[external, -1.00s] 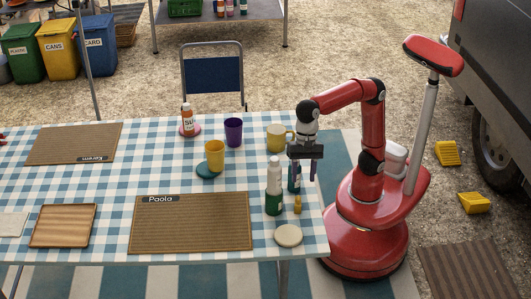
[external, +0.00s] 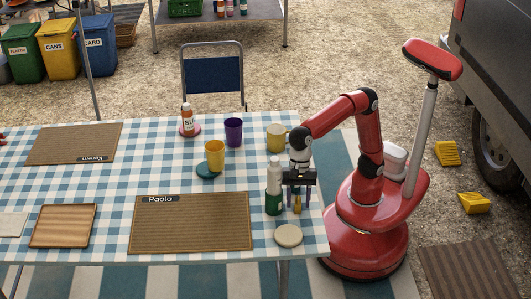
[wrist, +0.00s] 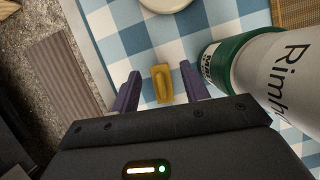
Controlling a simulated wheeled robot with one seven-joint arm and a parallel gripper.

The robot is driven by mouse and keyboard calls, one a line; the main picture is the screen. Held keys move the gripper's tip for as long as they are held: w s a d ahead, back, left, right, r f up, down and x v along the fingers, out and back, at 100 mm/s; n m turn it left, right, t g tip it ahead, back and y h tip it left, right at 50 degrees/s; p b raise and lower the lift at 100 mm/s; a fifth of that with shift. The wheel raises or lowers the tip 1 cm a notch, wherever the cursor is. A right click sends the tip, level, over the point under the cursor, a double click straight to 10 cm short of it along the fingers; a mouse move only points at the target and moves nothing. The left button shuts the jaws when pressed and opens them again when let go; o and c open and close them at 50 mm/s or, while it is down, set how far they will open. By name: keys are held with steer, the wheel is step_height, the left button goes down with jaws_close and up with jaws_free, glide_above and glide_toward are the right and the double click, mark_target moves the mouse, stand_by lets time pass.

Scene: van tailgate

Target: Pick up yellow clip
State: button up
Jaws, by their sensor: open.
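The yellow clip (external: 297,203) is on the checked tablecloth near the table's right edge. In the wrist view my gripper (wrist: 160,88) has clear gaps between the clip and both fingers. I cannot tell whether the fingertips touch the table.
A white and green bottle (external: 274,190) stands close to the left of my gripper; it looms at right in the wrist view (wrist: 255,65). A round cream coaster (external: 288,235) lies in front. A yellow mug (external: 276,138) stands behind. The brown Paola mat (external: 190,225) lies to the left.

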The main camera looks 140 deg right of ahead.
jaws_close()
steer(key=shift+r, duration=0.1)
